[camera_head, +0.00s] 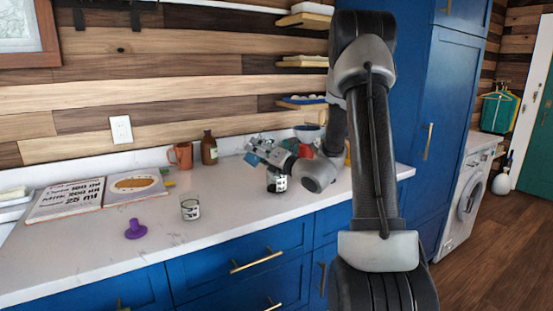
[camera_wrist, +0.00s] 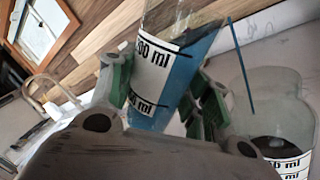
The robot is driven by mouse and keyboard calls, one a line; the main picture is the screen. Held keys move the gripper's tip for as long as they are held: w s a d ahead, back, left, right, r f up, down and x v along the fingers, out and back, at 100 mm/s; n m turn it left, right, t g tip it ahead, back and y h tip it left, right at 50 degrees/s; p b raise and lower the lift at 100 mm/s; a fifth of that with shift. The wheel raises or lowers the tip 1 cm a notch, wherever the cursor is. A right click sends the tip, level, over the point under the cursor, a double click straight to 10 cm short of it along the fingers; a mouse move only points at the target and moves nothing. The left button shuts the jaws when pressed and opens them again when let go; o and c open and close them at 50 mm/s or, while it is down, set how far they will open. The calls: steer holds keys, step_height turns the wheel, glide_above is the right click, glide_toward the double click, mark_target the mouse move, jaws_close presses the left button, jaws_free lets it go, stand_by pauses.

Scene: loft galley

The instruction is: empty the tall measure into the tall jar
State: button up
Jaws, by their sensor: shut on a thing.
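My gripper (camera_head: 262,151) is shut on the tall measure, a clear vessel with a white ml label. In the wrist view the measure (camera_wrist: 160,70) is tilted between the fingers, with blue liquid (camera_wrist: 183,80) inside. A thin blue stream (camera_wrist: 240,68) runs down from near its upper end toward a clear jar (camera_wrist: 275,100) at the right. This jar has an ml label, and a dark round area shows low inside it. In the head view a jar with a black-and-white label (camera_head: 277,183) stands on the counter below my gripper, partly hidden by the arm.
A small labelled glass (camera_head: 190,209) and a purple object (camera_head: 136,229) stand on the counter (camera_head: 95,255) to the left. An orange mug (camera_head: 182,155), a brown bottle (camera_head: 209,148) and an open book (camera_head: 100,193) are behind them. The front counter is mostly clear.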

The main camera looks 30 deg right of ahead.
steer(key=shift+a+f+m, duration=0.15)
steer(key=shift+f+m, duration=0.7)
steer(key=shift+m, duration=0.05)
stand_by(0.3)
steer(key=shift+r+m+t, duration=0.3)
steer(key=shift+r+m, duration=0.25)
steer(key=shift+m, duration=0.35)
stand_by(0.4)
steer(key=shift+f+m+h+p, duration=0.2)
steer(key=shift+m+h+p, duration=0.2)
steer(key=shift+m+p, duration=0.45)
stand_by(0.8)
steer(key=shift+d+r+m, duration=0.4)
steer(key=shift+r+m, duration=0.15)
steer(key=shift+m, duration=0.6)
stand_by(0.8)
steer(key=shift+w+d+r+m+h, duration=0.15)
steer(key=shift+r+m+h, duration=0.25)
steer(key=shift+m, duration=0.6)
stand_by(0.8)
